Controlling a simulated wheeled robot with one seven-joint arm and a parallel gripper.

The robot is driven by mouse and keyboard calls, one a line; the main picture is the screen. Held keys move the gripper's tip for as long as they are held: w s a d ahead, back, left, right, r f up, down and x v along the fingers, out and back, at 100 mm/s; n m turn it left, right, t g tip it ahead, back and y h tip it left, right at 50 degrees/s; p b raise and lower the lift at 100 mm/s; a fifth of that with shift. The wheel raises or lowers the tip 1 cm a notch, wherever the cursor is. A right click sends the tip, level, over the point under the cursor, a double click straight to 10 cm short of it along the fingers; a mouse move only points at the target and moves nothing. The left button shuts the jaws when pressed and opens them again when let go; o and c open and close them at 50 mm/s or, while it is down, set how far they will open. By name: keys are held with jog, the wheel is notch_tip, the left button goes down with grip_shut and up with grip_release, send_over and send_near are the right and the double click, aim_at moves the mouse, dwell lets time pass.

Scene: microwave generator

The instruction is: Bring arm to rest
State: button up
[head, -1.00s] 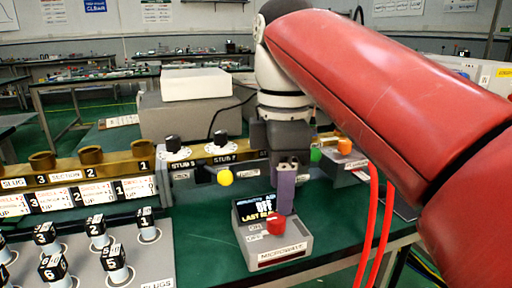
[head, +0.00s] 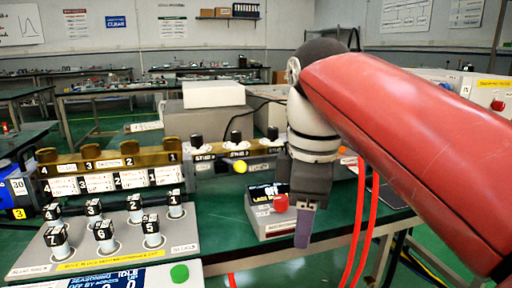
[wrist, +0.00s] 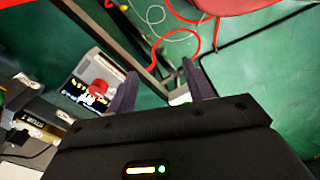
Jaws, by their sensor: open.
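My gripper (head: 305,228) hangs at the end of my red arm, pointing down, just right of and in front of the microwave box in the head view. The wrist view shows its two dark fingers (wrist: 158,92) spread apart with nothing between them. The microwave box (head: 262,225) is grey with a dark display and a red knob (head: 281,202). In the wrist view the box (wrist: 112,68) and its red knob (wrist: 98,88) lie left of the fingers, apart from them. My arm covers part of the bench's right side.
A brass slug section (head: 105,165) and a grey tray (head: 120,240) of numbered slugs stand on the left. Red cables (head: 360,230) hang at the bench's right edge.

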jog(key=s+d+f+m+t, duration=0.2)
jog(key=s+d+f+m, duration=0.1)
jog(key=f+m, duration=0.5)
jog(key=s+d+f+m+t, duration=0.2)
jog(key=d+f+m, duration=0.3)
jog(key=f, duration=0.6)
jog(key=s+m, duration=0.1)
jog(key=m, duration=0.1)
jog(key=shift+s+d+f+m+t, duration=0.15)
jog(key=shift+s+f+m+t, duration=0.15)
jog(key=shift+s+m+t, duration=0.1)
